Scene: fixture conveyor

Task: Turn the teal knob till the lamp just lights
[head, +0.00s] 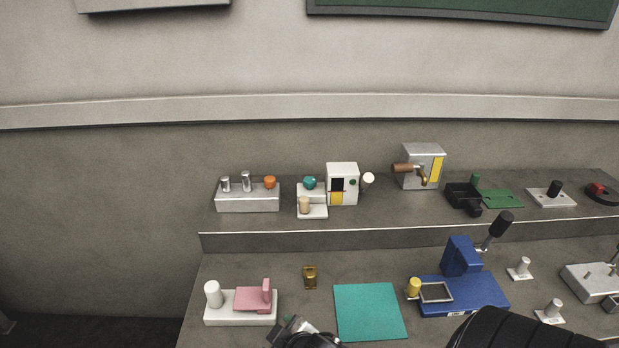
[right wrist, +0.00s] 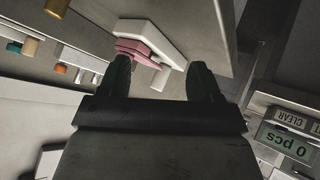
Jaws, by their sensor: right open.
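The teal knob (head: 310,182) stands on a small white stepped base (head: 313,212) on the raised back shelf. A cream cylinder (head: 304,204) is in front of it on the same base. I cannot tell which part is the lamp, and no glow is visible. My right gripper (right wrist: 158,75) is open and empty in the right wrist view. A pink block on a white base (right wrist: 150,38) shows beyond its fingertips. The teal knob (right wrist: 14,47) is at the left edge of that view, well away from the fingers. My left gripper is not clearly in view.
A pink-block fixture (head: 240,319), brass piece (head: 310,277), teal mat (head: 369,310) and blue press (head: 464,290) stand on the lower surface. A shelf edge (head: 400,236) separates the levels.

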